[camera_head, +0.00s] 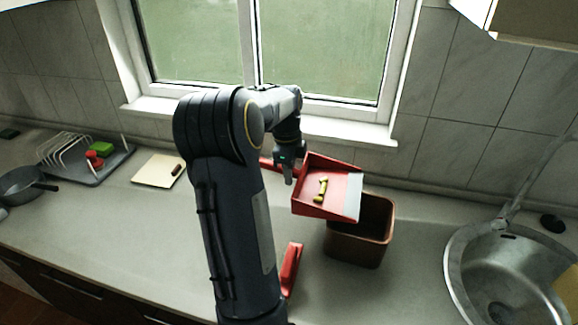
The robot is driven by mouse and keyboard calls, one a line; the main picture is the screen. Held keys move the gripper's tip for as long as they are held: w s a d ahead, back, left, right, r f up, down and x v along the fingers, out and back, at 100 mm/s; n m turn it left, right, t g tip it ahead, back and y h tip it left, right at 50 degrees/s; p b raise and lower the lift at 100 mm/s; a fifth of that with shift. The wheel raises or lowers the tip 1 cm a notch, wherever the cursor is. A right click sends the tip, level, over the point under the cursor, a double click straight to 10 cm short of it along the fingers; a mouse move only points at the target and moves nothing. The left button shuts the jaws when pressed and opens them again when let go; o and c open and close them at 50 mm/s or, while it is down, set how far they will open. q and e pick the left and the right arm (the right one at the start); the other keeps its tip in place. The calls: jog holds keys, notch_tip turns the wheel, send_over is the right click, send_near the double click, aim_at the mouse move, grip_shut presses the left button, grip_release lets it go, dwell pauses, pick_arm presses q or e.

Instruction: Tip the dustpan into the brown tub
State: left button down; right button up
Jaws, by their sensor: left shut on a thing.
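The red dustpan (312,171) is held up above the counter, with its pale front lip (353,197) over the left rim of the brown tub. A yellow piece (321,188) lies on the dustpan's floor. The brown tub (358,249) stands on the counter, open at the top, partly covered by the dustpan; the inside that shows is dark. My left gripper (286,172) is shut on the dustpan at its left end, where the red handle shows beside it. My right gripper is not in view.
A red object (291,266) stands beside my arm, partly hidden. A round steel sink (505,275) with a tap is on the right. A dish rack tray (88,160), a cream board (159,170) and a dark pan (22,184) are on the left. Counter between tub and sink is clear.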

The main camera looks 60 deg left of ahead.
pick_arm(q)
jog(key=shift+w+d+r+y+p, duration=0.3)
jog(key=shift+d+r+y, duration=0.15)
jog(key=shift+r, duration=0.3)
jog(key=shift+w+d+r+g+y, duration=0.3)
jog(key=shift+r+g+y, duration=0.2)
jog(key=shift+g, duration=0.1)
jog(key=shift+w+d+r+g+y, duration=0.15)
jog(key=shift+d+r+g+y, duration=0.15)
jog(key=shift+r+g+y, duration=0.25)
jog(key=w+d+r+g+y+p, duration=0.2)
jog(key=w+d+r+g+y, duration=0.3)
jog(key=w+d+r, duration=0.1)
jog(key=shift+w+d+y, duration=0.25)
jog(key=shift+d+y, duration=0.15)
jog(key=shift+d, duration=0.45)
